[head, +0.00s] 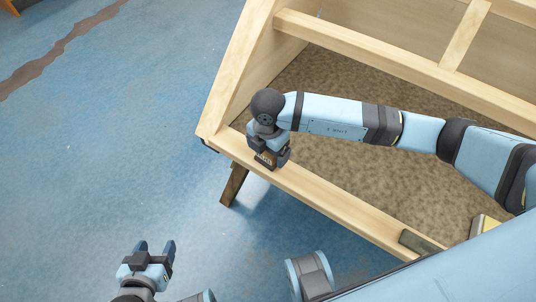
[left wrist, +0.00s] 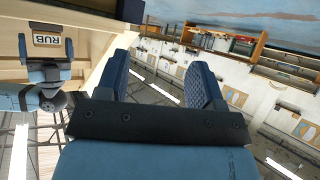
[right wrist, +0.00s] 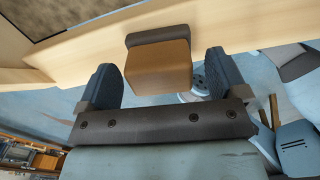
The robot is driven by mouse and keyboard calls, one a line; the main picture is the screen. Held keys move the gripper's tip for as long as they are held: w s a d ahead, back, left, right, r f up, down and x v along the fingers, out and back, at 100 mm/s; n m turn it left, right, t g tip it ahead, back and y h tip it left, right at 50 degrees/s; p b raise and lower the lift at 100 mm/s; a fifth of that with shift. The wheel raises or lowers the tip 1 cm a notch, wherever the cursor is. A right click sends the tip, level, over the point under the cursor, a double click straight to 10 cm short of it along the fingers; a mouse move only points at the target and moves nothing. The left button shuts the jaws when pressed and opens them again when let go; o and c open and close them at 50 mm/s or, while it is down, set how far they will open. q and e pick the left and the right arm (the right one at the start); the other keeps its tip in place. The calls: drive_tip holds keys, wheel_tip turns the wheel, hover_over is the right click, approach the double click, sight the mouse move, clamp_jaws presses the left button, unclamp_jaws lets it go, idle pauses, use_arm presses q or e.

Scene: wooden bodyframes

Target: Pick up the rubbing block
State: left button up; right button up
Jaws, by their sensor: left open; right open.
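The rubbing block (head: 265,159) is a small brown block with a dark strip and a label. It sits on the wooden frame's front rail, near the left corner. In the left wrist view the rubbing block (left wrist: 47,40) shows the letters RUB. My right gripper (head: 269,154) is over it, open. In the right wrist view the block (right wrist: 161,67) lies between the two spread fingers of my right gripper (right wrist: 162,78), with a gap on each side. My left gripper (head: 155,248) is open and empty, low over the floor; its fingers also show in the left wrist view (left wrist: 160,82).
The wooden frame (head: 345,207) has rails around a brown speckled panel (head: 330,100). A dark object (head: 420,242) lies on the front rail further right, near a yellowish piece (head: 487,225). A dark leg (head: 234,184) stands under the rail. The blue floor (head: 100,150) at left is clear.

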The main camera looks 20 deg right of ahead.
drive_tip(key=c, duration=1.1)
drive_tip(key=shift+o, duration=0.2)
drive_tip(key=shift+r, duration=0.15)
wheel_tip(320, 180, up, 20)
drive_tip(key=p, duration=0.2)
drive_tip(key=shift+p, duration=0.3)
drive_tip(key=o, duration=0.4)
drive_tip(key=shift+c, duration=1.4)
